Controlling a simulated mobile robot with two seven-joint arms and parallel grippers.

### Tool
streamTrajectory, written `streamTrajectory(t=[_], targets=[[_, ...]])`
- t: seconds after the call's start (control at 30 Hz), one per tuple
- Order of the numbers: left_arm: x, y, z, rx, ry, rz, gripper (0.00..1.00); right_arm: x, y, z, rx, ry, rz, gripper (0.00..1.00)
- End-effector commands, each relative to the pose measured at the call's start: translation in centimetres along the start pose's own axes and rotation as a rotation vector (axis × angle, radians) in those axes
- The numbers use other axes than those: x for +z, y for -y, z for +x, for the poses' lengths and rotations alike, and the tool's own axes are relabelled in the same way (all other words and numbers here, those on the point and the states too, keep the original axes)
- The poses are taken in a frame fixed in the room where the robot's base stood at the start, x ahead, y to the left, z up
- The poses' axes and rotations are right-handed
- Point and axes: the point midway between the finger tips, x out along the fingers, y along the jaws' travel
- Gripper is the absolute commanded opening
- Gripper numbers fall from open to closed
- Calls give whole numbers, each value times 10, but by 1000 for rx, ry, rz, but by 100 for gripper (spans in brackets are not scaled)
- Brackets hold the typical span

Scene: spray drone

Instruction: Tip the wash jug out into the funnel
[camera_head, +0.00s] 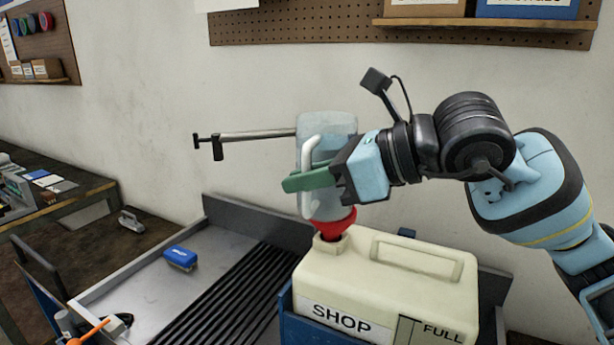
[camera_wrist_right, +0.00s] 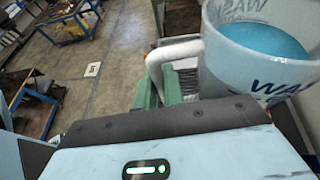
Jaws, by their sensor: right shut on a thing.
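The wash jug (camera_head: 338,126) is translucent with a white handle. It looks roughly upright in the head view, above the red funnel (camera_head: 334,222). The funnel sits in the neck of a cream container marked SHOP and FULL (camera_head: 385,290). My right gripper (camera_head: 296,182) has green fingers shut on the jug's handle. The right wrist view shows the jug (camera_wrist_right: 270,72) with blue liquid inside and the green fingers (camera_wrist_right: 159,88) around its handle. The jug's base partly overlaps the funnel in the head view, so I cannot tell the gap. My left gripper is not in view.
The container stands in a blue holder (camera_head: 310,328) on a grey metal bench with a dark slatted strip (camera_head: 235,295). A blue brush or block (camera_head: 180,258) lies on the left part. A thin metal rod (camera_head: 250,135) shows behind the jug. A wall shelf (camera_head: 430,22) is above.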

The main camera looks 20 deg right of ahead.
Motion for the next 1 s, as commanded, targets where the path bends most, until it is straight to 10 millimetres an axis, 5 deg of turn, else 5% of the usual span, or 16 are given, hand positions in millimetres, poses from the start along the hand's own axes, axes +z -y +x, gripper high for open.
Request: streamTrajectory(t=[1.0], targets=[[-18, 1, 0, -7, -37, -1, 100, 14, -5, -7, 33, 7, 82, 0]])
